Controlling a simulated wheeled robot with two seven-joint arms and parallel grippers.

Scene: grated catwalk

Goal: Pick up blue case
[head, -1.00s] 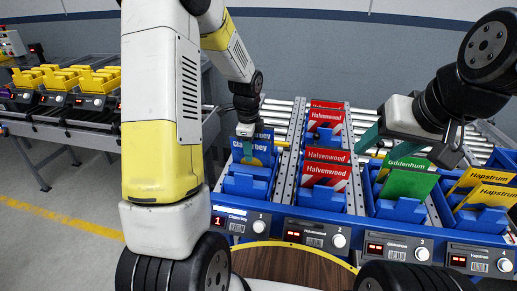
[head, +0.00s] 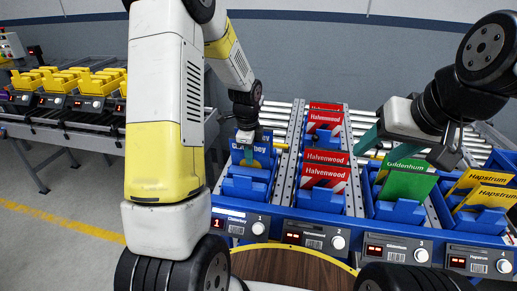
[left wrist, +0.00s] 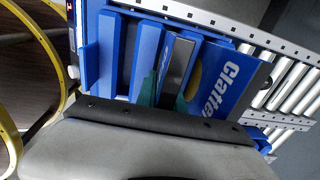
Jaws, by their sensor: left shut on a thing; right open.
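The blue case (head: 264,152), with white lettering and a yellow patch, stands in the leftmost blue rack, in the lane numbered 1. My left gripper (head: 248,152) is shut on its upper part and covers some of the lettering. In the left wrist view the teal fingers (left wrist: 178,90) close on the case (left wrist: 222,88), whose label begins "Clatte". The case is still within the rack's slots; I cannot tell whether its bottom touches the rack. My right gripper (head: 405,148) is open and empty, with its fingers above the green cases.
Red Halvenwood cases (head: 325,175), green Giddenhum cases (head: 405,182) and yellow Hapstrum cases (head: 485,190) stand in the racks to the right. Numbered panels (head: 312,235) line the front. Metal rollers (head: 280,115) lie behind. A bench with yellow bins (head: 95,85) stands at left.

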